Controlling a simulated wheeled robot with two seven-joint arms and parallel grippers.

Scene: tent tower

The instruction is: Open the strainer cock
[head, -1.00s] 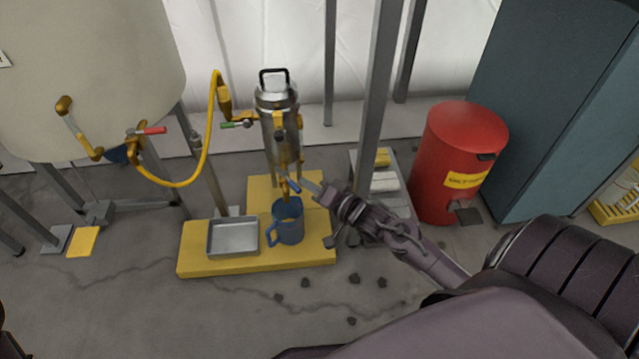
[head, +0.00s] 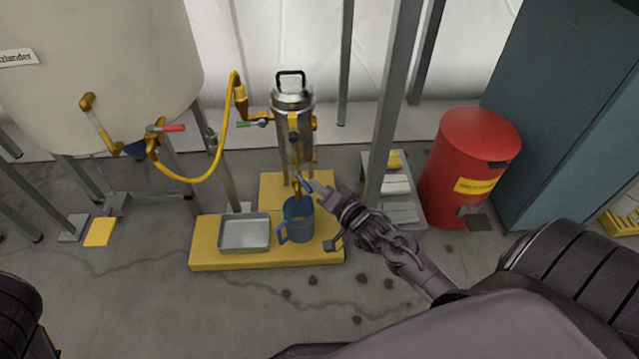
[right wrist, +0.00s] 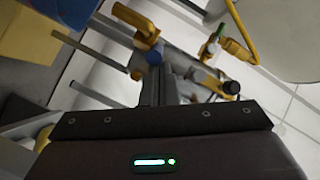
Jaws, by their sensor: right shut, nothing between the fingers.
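The strainer (head: 292,115) is an upright metal cylinder with a black top handle and brass fittings. Its cock (head: 296,188) is at the bottom, with a small blue lever (head: 306,182), above a blue jug (head: 299,222). My right gripper (head: 318,187) is shut and empty, its tips close beside the blue lever; I cannot tell if they touch. In the right wrist view the fingers (right wrist: 158,85) point at the blue lever (right wrist: 154,56) below a brass fitting (right wrist: 136,20). My left gripper is out of view.
The jug and a metal tray (head: 244,234) stand on a yellow platform (head: 215,263). A grey post (head: 392,100) rises right of the strainer. A red bin (head: 470,165) stands further right. A yellow hose (head: 226,130) runs from the large tank (head: 90,60) to the strainer.

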